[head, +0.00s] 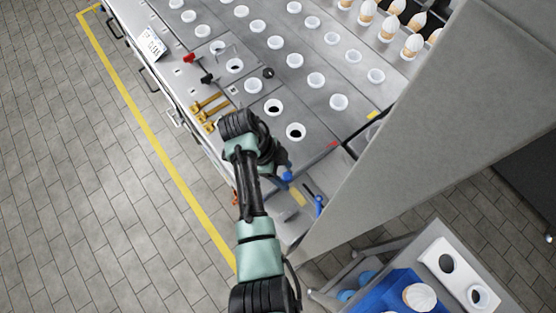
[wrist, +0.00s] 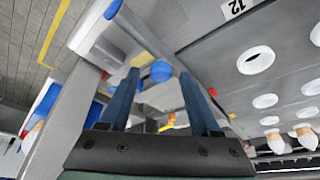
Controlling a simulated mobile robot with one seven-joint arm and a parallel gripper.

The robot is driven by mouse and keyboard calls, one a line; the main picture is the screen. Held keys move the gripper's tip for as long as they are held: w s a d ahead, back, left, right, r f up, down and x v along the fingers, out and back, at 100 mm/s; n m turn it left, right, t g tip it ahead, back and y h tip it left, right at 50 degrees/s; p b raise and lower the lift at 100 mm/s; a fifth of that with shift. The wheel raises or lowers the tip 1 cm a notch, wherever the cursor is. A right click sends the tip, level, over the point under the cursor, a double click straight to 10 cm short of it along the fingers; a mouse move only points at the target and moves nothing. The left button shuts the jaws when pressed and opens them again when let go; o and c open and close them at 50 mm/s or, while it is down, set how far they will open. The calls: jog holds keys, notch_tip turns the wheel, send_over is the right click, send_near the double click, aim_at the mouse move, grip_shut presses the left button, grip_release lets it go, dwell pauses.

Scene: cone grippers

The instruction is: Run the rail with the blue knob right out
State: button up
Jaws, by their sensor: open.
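A round blue knob (wrist: 161,71) shows in the wrist view, in the gap between the two blue fingers of my gripper (wrist: 159,76). The fingers stand apart, one on each side of it, and I cannot tell whether they touch it. In the head view the blue knob (head: 287,177) shows just right of my arm, at the near end of the machine. My gripper's fingers are mostly hidden behind my wrist there. The rail that carries the knob cannot be made out clearly in either view.
A blue lever (head: 320,204) stands right of the knob. A large grey panel (head: 420,130) rises at the right. The machine top (head: 225,60) carries rows of white cups. Brass parts (head: 210,108) lie left of my wrist. The tiled floor (head: 80,190) at left is clear.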

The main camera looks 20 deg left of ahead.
jog(key=p+v, duration=0.1)
jog(key=v, duration=1.1)
jog(key=shift+r, duration=0.25)
